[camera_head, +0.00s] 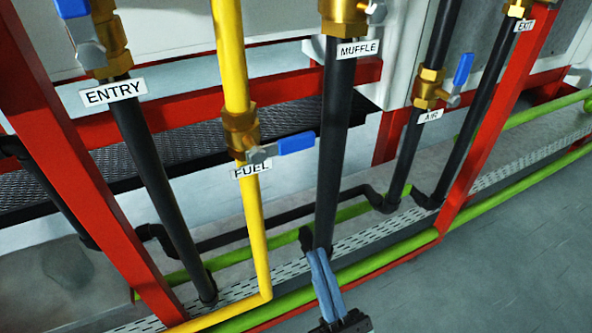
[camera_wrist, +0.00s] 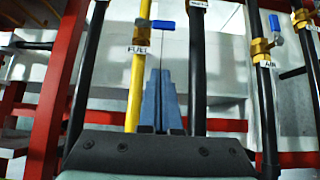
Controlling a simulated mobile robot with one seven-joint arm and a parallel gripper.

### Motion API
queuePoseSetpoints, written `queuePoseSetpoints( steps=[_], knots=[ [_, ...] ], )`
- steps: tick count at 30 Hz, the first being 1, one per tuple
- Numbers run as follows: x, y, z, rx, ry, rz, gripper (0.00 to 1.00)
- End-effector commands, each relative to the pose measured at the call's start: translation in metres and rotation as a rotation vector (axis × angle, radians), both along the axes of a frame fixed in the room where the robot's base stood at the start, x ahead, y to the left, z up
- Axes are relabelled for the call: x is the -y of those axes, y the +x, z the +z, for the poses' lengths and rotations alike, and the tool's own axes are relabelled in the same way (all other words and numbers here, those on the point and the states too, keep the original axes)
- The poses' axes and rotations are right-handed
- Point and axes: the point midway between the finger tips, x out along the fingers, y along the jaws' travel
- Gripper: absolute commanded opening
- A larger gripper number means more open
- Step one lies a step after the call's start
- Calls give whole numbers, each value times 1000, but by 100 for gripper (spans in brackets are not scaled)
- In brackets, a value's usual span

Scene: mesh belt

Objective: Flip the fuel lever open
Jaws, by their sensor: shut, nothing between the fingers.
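The fuel lever (camera_head: 297,142) is a blue handle on the brass valve (camera_head: 240,127) of the yellow pipe (camera_head: 231,50). It points right, crosswise to the pipe, above the FUEL label (camera_head: 251,170). In the wrist view the lever (camera_wrist: 161,24) shows near the top, above and beyond my fingertips. My gripper (camera_head: 317,254) has blue-grey fingers, which are shut and empty. It is below the lever and a little to its right in the head view, apart from it. In the wrist view my gripper (camera_wrist: 160,72) points up toward the lever.
The black MUFFLE pipe (camera_head: 335,140) stands just right of the lever. The ENTRY pipe (camera_head: 150,160) is to the left. The AIR valve (camera_head: 430,88) has its blue lever along its pipe. Red posts (camera_head: 70,150) flank the pipes, and green pipes (camera_head: 380,263) run low. Open floor (camera_head: 520,240) lies at right.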

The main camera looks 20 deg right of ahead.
Motion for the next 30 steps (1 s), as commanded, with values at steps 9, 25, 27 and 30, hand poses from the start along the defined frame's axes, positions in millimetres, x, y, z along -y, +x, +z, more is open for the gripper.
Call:
queuePoseSetpoints(
  steps=[9,25,27,30],
  knots=[
    [-1,17,18,4,-1,3,0],
    [-3,71,98,4,0,0,0],
    [-3,71,104,2,0,0,0],
    [-2,71,110,2,1,1,0]
  ],
)
